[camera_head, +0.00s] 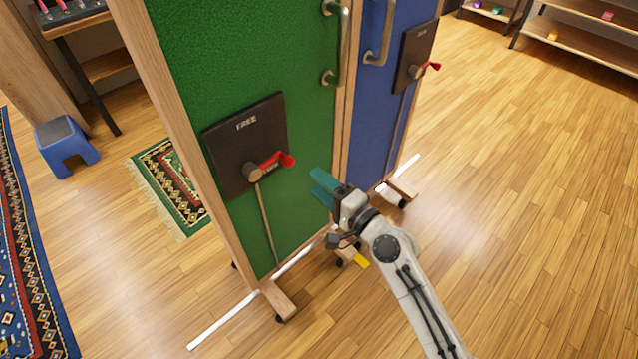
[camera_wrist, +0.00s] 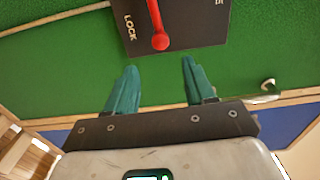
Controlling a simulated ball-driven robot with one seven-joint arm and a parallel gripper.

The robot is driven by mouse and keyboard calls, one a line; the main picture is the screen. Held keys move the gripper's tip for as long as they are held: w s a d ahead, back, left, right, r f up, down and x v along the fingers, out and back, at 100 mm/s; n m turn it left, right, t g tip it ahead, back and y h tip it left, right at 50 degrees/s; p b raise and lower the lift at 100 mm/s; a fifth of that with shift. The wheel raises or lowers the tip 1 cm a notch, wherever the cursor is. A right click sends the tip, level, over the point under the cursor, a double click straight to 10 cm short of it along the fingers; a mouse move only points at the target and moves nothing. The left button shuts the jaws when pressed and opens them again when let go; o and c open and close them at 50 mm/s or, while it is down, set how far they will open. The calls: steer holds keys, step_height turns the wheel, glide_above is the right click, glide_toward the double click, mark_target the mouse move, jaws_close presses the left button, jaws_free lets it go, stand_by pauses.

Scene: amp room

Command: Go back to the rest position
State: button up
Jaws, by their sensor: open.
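My gripper (camera_head: 322,186) has teal fingers and is in front of the green panel, to the right of and a little below a red lever. It also shows in the wrist view (camera_wrist: 155,85), open and with nothing between its fingers. The red lever (camera_head: 277,160) sits on a dark plate (camera_head: 225,138) marked "FREE" on the green panel (camera_head: 240,50). In the wrist view the red lever (camera_wrist: 158,28) lies beyond the fingertips, apart from them, and the word "LOCK" shows on the plate.
A blue panel (camera_head: 372,120) beside the green one carries another dark plate with a red lever (camera_head: 428,67). Wooden feet (camera_head: 278,298) stick out at floor level. A blue stool (camera_head: 66,145) and rugs (camera_head: 170,182) are at left. The wooden floor (camera_head: 530,180) at right is clear up to the shelves.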

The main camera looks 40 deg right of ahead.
stand_by(0.4)
steer(key=s+a+f+n+g+y+p, duration=0.4)
steer(key=s+a+n+g, duration=0.45)
steer(key=n, duration=0.25)
steer(key=s+d+r+n+g+h+p, duration=0.1)
steer(key=s+n+g, duration=0.5)
steer(key=s, duration=1.1)
steer(key=d+g+h+p, duration=0.1)
steer(key=g+h+p, duration=0.1)
steer(key=h, duration=0.1)
steer(key=shift+d+p, duration=0.15)
steer(key=shift+p, duration=0.15)
steer(key=shift+w+g, duration=0.1)
steer(key=shift+g, duration=0.15)
